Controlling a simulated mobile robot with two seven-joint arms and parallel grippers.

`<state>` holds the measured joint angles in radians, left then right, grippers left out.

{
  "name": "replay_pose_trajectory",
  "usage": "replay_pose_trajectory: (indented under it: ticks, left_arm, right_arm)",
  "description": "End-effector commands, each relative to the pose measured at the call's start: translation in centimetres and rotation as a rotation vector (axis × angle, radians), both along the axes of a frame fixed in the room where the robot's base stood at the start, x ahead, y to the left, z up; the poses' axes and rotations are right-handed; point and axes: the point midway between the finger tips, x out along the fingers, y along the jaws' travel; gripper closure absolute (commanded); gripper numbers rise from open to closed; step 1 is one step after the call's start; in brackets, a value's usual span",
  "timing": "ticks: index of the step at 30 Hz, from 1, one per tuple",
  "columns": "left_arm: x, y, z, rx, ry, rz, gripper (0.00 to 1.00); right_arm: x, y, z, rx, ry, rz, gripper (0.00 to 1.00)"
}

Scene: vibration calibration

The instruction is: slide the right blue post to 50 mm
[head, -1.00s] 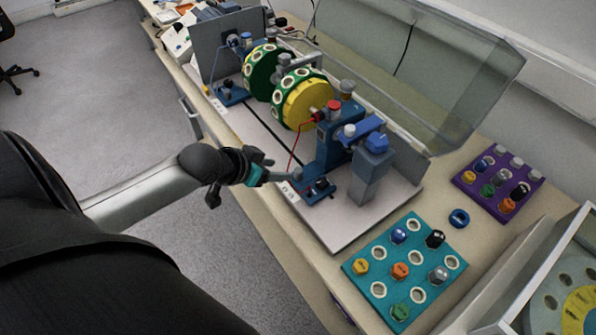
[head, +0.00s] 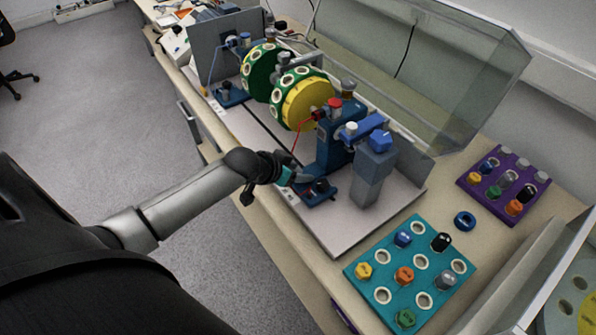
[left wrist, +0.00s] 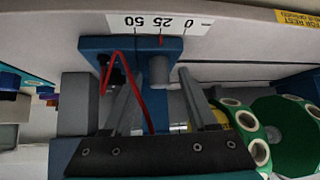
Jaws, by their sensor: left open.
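The right blue post (head: 334,148) stands on the white base plate, with its blue foot toward the front edge. In the left wrist view its blue foot (left wrist: 92,58) lies against a scale strip (left wrist: 203,24) reading 50, 25, 0. A thin red mark shows near the 25. A grey round knob (left wrist: 158,72) sticks up from the foot. My left gripper (head: 292,176) is at the front of the foot. In the left wrist view my left gripper (left wrist: 160,82) is open, one finger each side of the knob, with gaps visible. My right gripper is out of view.
A yellow-and-green disc (head: 305,103) stands beside the post, with a red wire (head: 296,146) hanging near my gripper. A grey block (head: 372,175) stands to the right. A raised clear cover (head: 440,75) is behind. A teal tray (head: 383,320) of knobs lies in front right.

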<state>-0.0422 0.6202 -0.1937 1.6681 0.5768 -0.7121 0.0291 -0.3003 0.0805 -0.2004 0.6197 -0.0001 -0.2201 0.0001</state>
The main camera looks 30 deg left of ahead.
Motion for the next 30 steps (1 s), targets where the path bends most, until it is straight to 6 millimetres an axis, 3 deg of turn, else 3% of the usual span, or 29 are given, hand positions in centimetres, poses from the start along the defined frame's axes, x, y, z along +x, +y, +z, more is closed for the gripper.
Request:
replay_pose_trajectory:
  ticks: [4,19,30]
  left_arm:
    - [0.00,-0.01,0.03,0.000,0.000,0.000,0.43]
    - [-0.02,0.03,0.03,0.000,0.000,0.000,0.99]
    - [-0.04,0.03,0.03,0.000,0.000,0.000,1.00]
  right_arm:
    - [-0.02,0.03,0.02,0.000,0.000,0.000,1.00]
    - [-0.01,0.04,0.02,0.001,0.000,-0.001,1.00]
    - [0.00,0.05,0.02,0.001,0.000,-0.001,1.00]
